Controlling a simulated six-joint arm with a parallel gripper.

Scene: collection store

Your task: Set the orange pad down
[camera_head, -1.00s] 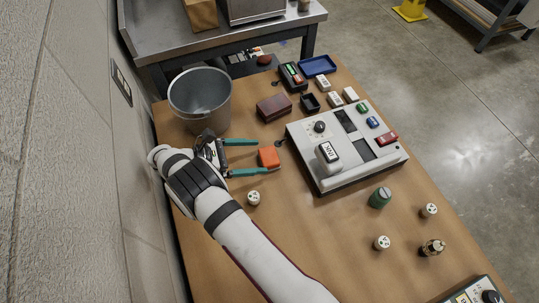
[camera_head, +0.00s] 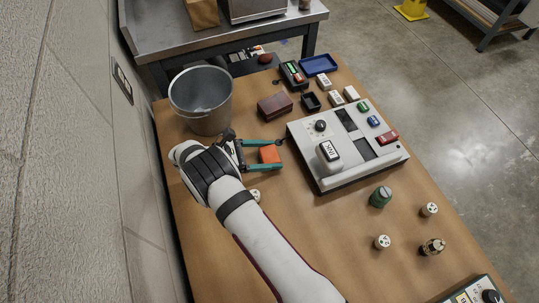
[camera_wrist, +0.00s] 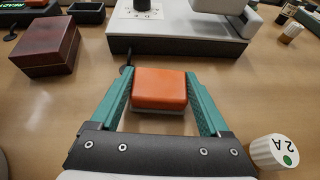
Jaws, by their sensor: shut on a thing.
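The orange pad (camera_head: 269,154) is a small block with a pale base, on or just above the wooden table (camera_head: 315,240), left of the grey console; I cannot tell if it touches the wood. My gripper (camera_head: 280,156) reaches in from the left with its two green fingers shut on the pad's sides. In the wrist view the pad (camera_wrist: 160,87) sits between the fingertips, orange face up and roughly level. The pad's sides are partly hidden by the fingers.
A white-topped cap (camera_head: 254,194) lies near my wrist. Bare table lies in front of the pad.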

